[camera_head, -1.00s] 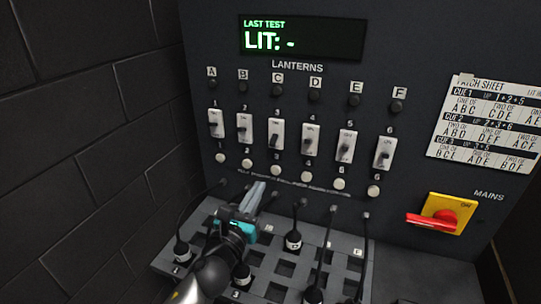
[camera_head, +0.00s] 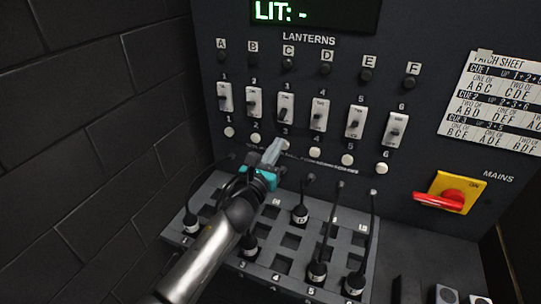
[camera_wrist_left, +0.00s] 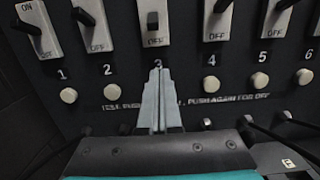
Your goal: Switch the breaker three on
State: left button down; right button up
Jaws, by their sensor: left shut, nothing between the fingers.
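Breaker three (camera_head: 286,107) is a white plate with a dark lever, third from the left in the row on the dark panel. In the head view its lever sits low on the plate. In the left wrist view breaker three (camera_wrist_left: 156,36) is straight ahead, with OFF printed below the lever. My left gripper (camera_head: 279,148) is shut and empty, its grey fingertips below breaker three and apart from its lever. In the left wrist view the gripper tips (camera_wrist_left: 156,73) point up just under the number 3 and cover button three. My right gripper is not in view.
Breakers two (camera_head: 254,102) and four (camera_head: 320,115) flank it closely. Round white buttons, such as button four (camera_head: 316,152), run below. A grey patch board (camera_head: 335,237) with cabled plugs lies under my arm. The red mains handle (camera_head: 438,201) is at right.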

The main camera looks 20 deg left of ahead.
aim_at(287, 129)
pick_arm(q)
jog(key=w, duration=0.2)
jog(key=shift+w+r, duration=0.15)
jog(key=shift+w, duration=0.25)
jog(key=shift+w+d+r, duration=0.1)
jog(key=shift+w+r, duration=0.15)
jog(key=shift+w, duration=0.05)
jog(key=shift+s+r+p, duration=0.4)
jog(key=shift+r+p, duration=0.35)
jog(key=shift+r, duration=0.05)
jog(key=shift+s+r+p, duration=0.4)
jog(key=shift+r+p, duration=0.35)
